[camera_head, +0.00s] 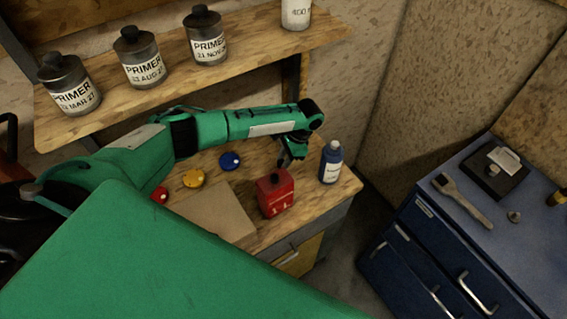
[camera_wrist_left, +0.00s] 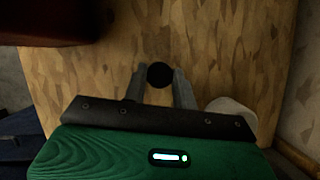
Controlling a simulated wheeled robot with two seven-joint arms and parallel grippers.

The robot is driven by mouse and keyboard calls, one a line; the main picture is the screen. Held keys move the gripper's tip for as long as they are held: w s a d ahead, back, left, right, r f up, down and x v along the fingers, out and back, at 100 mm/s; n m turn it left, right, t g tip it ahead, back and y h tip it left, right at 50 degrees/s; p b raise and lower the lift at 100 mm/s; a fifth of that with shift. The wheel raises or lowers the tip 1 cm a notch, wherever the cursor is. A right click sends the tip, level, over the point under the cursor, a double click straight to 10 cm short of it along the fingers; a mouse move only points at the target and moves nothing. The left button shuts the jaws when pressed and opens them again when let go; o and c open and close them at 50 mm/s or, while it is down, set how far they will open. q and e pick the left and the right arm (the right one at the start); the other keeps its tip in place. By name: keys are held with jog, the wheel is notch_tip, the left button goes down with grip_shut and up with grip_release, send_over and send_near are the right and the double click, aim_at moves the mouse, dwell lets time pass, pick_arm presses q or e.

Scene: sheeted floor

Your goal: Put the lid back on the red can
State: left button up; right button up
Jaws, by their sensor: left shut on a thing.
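The red can (camera_head: 275,195) stands on the wooden workbench near its front edge, with a dark top. My left gripper (camera_head: 284,161) is just behind and above the can in the head view. In the left wrist view the left gripper (camera_wrist_left: 160,84) is shut on a small round black lid (camera_wrist_left: 160,75), held between the fingertips. The lid cannot be made out in the head view. A dark red shape at the top left of the wrist view, likely the red can (camera_wrist_left: 50,22), is beside the lid and apart from it. My right gripper is not in view.
A blue bottle (camera_head: 331,162) stands just right of the gripper. Blue (camera_head: 230,161), yellow (camera_head: 194,178) and red (camera_head: 160,195) round pieces and a brown sheet (camera_head: 215,212) lie left on the bench. Primer cans (camera_head: 141,56) stand on the shelf above. A blue cabinet (camera_head: 470,245) is at right.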

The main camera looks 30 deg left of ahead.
pick_arm(q)
notch_tip(320, 180, up, 8)
jog(key=shift+r+b, duration=0.15)
jog(key=shift+b, duration=0.85)
